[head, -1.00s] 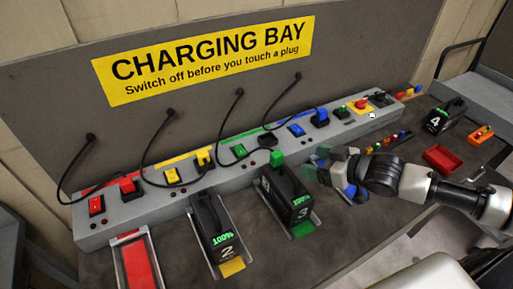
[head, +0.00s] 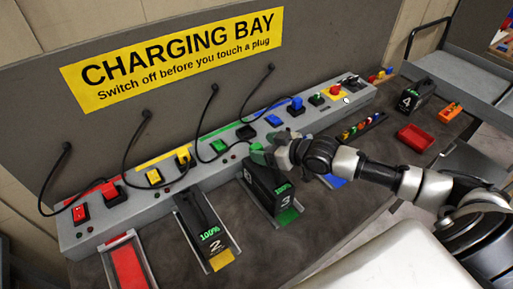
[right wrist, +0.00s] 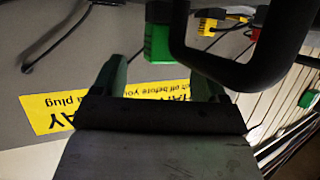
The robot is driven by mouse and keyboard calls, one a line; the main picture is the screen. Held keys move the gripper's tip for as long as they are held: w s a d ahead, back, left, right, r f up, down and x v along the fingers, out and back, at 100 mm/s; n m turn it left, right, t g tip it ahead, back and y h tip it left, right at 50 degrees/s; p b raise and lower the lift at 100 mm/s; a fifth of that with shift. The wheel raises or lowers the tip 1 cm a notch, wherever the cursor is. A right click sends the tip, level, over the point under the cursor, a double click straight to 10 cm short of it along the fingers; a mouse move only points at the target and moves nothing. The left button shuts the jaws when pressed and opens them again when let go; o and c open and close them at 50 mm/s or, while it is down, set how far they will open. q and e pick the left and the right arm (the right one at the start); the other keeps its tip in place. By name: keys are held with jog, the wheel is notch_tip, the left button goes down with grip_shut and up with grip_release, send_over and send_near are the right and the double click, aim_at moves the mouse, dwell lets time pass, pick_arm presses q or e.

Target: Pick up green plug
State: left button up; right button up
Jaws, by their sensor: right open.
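The green plug (head: 257,149) is a small green block at the back top of the black battery marked 3 (head: 268,187). In the right wrist view the green plug (right wrist: 157,43) shows ahead of my fingers, between their lines and apart from them. My right gripper (head: 273,152) is beside the plug in the head view, partly covering it. In the right wrist view my right gripper (right wrist: 160,78) has its two fingers spread and nothing between them. The battery's black handle (right wrist: 246,72) crosses close on the right. My left gripper is not in view.
A grey charging strip (head: 95,234) with coloured switches and plugs runs behind. Battery 2 (head: 203,228) stands left of battery 3. An empty red-lined bay (head: 128,268) is further left. A red tray (head: 415,138) and battery 4 (head: 411,98) stand at right. Black cables hang from the panel.

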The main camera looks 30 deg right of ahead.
jog(key=shift+x, duration=1.35)
jog(key=c, duration=1)
jog(key=shift+r, duration=0.1)
